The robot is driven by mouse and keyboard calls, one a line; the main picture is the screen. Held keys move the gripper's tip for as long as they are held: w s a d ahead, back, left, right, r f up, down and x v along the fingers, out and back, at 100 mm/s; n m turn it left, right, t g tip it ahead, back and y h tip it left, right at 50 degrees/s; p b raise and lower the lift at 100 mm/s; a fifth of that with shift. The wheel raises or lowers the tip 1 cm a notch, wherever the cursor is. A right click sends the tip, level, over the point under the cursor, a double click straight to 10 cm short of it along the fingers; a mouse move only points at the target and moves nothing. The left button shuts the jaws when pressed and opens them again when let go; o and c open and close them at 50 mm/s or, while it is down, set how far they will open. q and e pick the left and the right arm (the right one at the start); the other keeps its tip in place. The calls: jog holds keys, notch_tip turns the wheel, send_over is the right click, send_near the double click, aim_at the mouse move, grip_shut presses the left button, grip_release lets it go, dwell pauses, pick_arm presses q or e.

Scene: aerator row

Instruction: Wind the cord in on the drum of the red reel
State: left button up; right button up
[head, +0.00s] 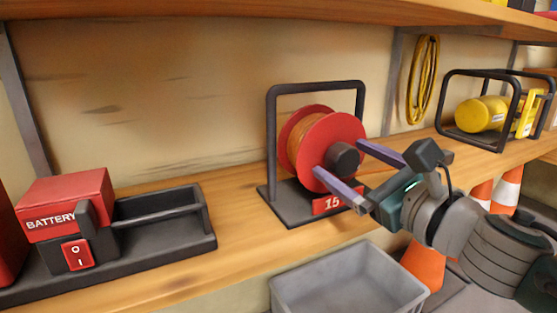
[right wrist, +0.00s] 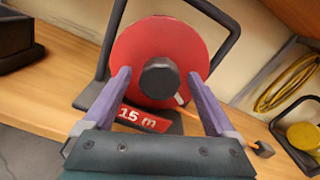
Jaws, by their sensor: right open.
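The red reel (head: 331,139) stands upright in a black frame on the wooden shelf, with orange cord (head: 296,138) on its drum. A dark knob (head: 343,159) sticks out of its front face; it also shows in the right wrist view (right wrist: 160,78). A short length of orange cord (right wrist: 235,128) runs out to the right along the shelf to a dark end piece (right wrist: 263,149). My right gripper (head: 337,157) is open, its two purple fingers in front of the reel on either side of the knob, which looks unheld. My left gripper is not in view.
A red battery box (head: 66,200) with a black tray stands at the left. A grey bin (head: 348,275) and orange cones (head: 424,264) are below the shelf edge. A yellow coil (head: 422,80) hangs behind, and a yellow cylinder in a black frame (head: 481,114) stands at the right.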

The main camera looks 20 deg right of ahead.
jog(key=c, duration=1.4)
